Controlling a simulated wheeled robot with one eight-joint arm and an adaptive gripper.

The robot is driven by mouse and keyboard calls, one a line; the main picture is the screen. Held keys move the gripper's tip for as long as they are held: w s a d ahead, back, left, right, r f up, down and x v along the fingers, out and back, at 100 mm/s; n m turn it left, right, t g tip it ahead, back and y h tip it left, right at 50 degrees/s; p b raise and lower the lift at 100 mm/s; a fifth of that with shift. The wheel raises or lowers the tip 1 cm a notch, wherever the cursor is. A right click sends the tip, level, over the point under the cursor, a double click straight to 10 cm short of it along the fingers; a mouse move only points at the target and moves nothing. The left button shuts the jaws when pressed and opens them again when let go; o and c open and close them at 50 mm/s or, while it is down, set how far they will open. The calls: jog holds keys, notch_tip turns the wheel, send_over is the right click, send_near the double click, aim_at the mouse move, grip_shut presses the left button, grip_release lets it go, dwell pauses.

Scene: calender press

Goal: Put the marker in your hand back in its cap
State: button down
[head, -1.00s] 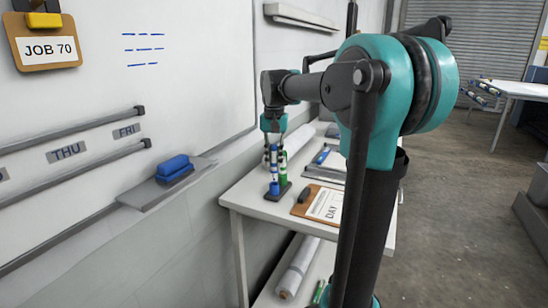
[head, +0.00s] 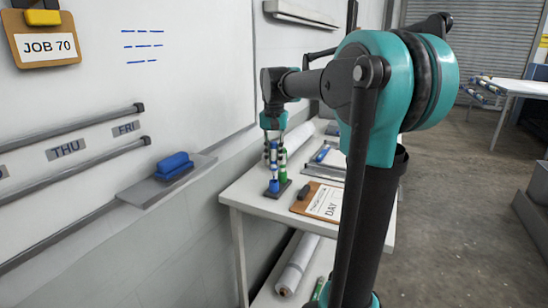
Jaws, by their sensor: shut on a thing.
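My gripper (head: 273,152) points down over the near left corner of the white table (head: 243,194). It is shut on a white and blue marker (head: 273,170), which stands upright below the fingers. Directly under it is a blue cap (head: 273,185) on a small dark holder (head: 278,192). The marker's lower end lines up with the cap and looks in contact with it; how deep it sits I cannot tell. A green marker or cap (head: 283,174) stands close on the right in the same holder, partly behind the fingers.
A clipboard (head: 325,203) with paper lies to the right of the holder. A paper roll (head: 299,138) lies behind. The whiteboard (head: 150,90) and its ledge with a blue eraser (head: 174,166) are on the left. Another roll (head: 298,266) is on the lower shelf.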

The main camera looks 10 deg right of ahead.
aim_at(274, 167)
jog(key=shift+f, duration=2.2)
jog(key=c, duration=1.3)
grip_release()
jog(key=shift+c, duration=0.2)
